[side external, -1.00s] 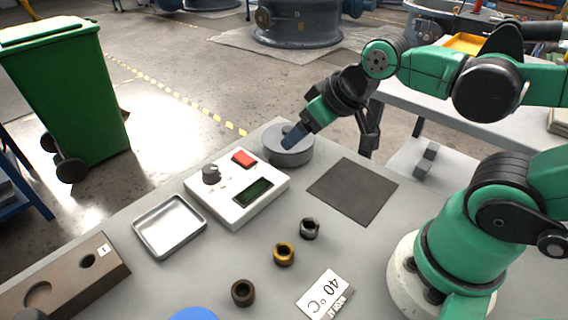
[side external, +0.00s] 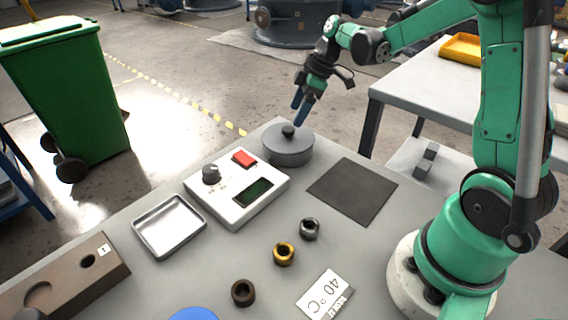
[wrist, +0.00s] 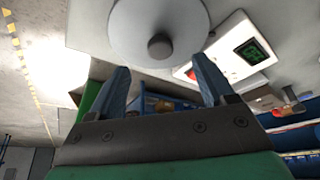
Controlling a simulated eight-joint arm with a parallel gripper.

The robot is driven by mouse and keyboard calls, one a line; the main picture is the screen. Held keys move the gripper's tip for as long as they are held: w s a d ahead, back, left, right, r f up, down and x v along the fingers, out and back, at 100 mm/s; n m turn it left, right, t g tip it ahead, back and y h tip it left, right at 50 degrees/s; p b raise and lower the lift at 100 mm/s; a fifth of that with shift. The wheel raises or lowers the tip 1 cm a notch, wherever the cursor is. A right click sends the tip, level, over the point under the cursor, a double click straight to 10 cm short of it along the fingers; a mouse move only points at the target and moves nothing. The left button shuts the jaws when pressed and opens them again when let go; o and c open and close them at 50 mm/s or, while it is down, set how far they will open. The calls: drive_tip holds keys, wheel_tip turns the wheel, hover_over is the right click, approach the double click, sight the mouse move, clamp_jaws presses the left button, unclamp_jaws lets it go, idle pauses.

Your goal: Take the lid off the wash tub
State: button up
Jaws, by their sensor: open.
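The wash tub (side external: 289,155) is a round grey pot at the far corner of the bench. Its grey lid (side external: 304,135) sits on top with a dark round knob (side external: 288,131). My gripper (side external: 299,112) is open and empty, above and apart from the knob, with its blue fingers angled downward. In the wrist view the lid (wrist: 130,25) is a pale grey disc with its knob (wrist: 159,46) just beyond the gap between the spread fingers of my gripper (wrist: 162,80). The tub's inside is hidden.
A white control box (side external: 237,190) with a red button stands close beside the tub. A dark mat (side external: 352,190) lies bare to the right. A metal tray (side external: 169,226), several ring nuts and a "40 °C" card (side external: 325,293) lie nearer.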

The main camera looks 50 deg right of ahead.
sight(289, 128)
drive_tip(key=shift+x, duration=2.35)
clamp_jaws()
